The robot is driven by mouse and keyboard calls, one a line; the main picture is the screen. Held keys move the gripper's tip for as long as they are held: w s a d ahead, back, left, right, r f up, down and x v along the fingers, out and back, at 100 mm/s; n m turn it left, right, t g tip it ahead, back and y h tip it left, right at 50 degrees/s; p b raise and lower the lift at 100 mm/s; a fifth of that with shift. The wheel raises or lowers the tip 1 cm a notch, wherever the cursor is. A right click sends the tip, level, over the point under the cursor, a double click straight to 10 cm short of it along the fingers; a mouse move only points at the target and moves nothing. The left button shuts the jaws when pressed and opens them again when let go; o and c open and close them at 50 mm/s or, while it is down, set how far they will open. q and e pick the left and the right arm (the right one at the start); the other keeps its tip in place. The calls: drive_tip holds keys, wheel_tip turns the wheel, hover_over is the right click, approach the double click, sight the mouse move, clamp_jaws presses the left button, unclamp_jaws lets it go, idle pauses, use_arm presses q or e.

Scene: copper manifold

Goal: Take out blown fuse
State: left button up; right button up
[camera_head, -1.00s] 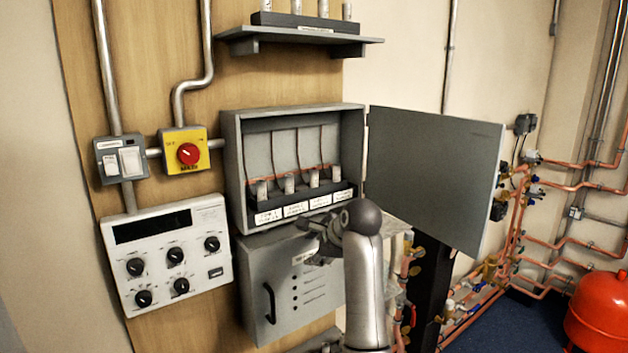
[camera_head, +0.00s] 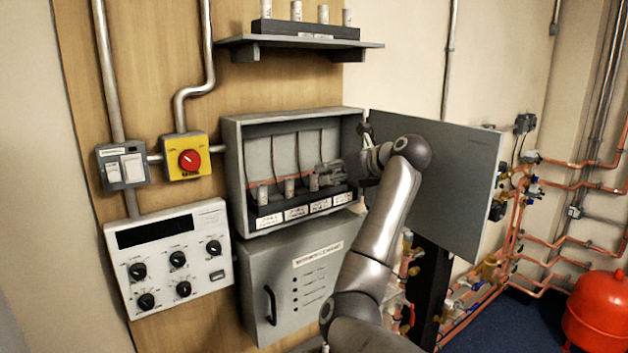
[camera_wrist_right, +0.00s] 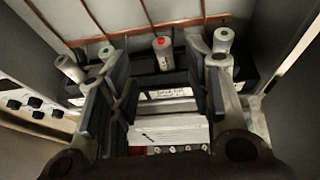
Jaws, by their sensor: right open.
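A row of pale cylindrical fuses stands in a black holder (camera_head: 300,205) inside the open grey fuse box (camera_head: 233,160). In the right wrist view, one fuse (camera_wrist_right: 162,52) has a red mark on its top; the other fuses there have plain greenish-grey tops. The third fuse from the left (camera_head: 314,183) shows beside my gripper in the head view, with the fourth hidden behind it. My right gripper (camera_head: 326,174) is open inside the box; in the right wrist view its fingers (camera_wrist_right: 160,75) spread either side of the red-marked fuse, which appears ahead of the gap. My left gripper is out of view.
The box's open door (camera_head: 450,190) stands right of my right arm. A shelf (camera_head: 300,42) above bears another black holder with several fuses (camera_head: 323,14). A red rotary switch (camera_head: 189,160) and a dial panel (camera_head: 170,260) are at left. A closed grey cabinet (camera_head: 290,290) is below.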

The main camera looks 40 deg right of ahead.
sight(317, 176)
drive_tip(key=shift+w+f, duration=0.2)
drive_tip(key=shift+w, duration=0.4)
drive_tip(key=p+x, duration=0.3)
drive_tip(key=x, duration=0.1)
drive_tip(key=shift+d+p, duration=0.15)
drive_tip(key=shift+p, duration=0.2)
drive_tip(key=shift+w+f, duration=0.4)
drive_tip(key=shift+w, duration=0.05)
clamp_jaws()
